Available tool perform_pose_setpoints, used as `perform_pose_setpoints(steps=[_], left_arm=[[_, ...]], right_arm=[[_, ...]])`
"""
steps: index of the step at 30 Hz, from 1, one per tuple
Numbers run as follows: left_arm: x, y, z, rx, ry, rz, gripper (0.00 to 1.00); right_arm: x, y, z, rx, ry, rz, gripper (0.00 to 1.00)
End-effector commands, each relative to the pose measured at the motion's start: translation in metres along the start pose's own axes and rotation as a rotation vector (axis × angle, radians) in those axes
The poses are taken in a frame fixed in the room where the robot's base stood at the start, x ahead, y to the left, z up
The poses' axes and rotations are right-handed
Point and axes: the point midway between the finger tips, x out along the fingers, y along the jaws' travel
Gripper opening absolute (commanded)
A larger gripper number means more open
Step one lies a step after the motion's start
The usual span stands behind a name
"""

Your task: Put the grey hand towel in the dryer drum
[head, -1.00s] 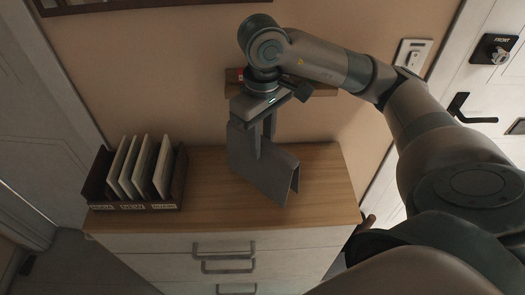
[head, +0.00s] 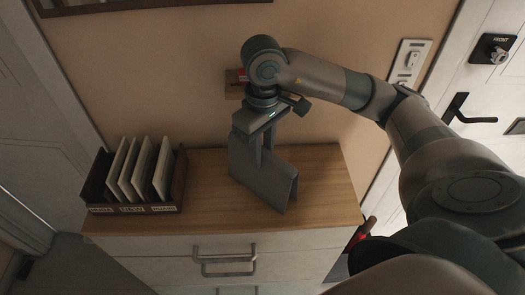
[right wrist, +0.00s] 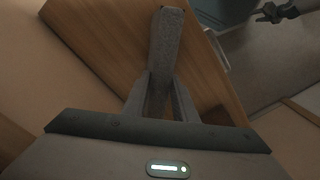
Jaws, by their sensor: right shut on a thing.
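The grey hand towel (head: 264,182) hangs folded over in my right gripper (head: 262,150), just above or at the top of the wooden cabinet. I cannot tell whether its lower edge touches the wood. In the right wrist view, the two fingers of the right gripper (right wrist: 160,95) close on the towel (right wrist: 165,45), which shows as a narrow grey strip. My left gripper does not show. No dryer drum shows in these views.
A cabinet with a wooden top (head: 325,190) and drawer handles (head: 225,262) stands against the wall. A dark rack (head: 95,185) with several upright pale panels sits at its left. A wall switch (head: 408,65) and a door handle (head: 457,107) are at right.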

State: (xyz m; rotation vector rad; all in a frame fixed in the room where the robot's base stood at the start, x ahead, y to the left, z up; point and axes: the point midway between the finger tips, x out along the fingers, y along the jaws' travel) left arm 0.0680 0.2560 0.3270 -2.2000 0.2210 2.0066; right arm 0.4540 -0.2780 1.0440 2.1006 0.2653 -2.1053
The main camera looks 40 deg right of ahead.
Motion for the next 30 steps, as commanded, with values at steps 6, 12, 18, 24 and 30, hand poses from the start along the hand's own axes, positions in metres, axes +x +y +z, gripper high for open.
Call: perform_pose_setpoints(steps=[6,12,18,24,30], left_arm=[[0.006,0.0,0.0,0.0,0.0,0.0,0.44],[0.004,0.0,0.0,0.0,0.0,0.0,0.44],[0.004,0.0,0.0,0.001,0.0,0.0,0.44],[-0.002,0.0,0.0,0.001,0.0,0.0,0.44],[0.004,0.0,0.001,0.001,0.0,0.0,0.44]], right_arm=[[0.003,0.0,0.0,0.0,0.0,0.0,0.0],[0.002,0.0,0.0,0.0,0.0,0.0,0.44],[0.002,0.0,0.0,0.0,0.0,0.0,0.44],[-0.002,0.0,0.0,0.0,-0.001,0.0,0.44],[-0.013,0.0,-0.001,0.0,0.003,0.001,0.44]])
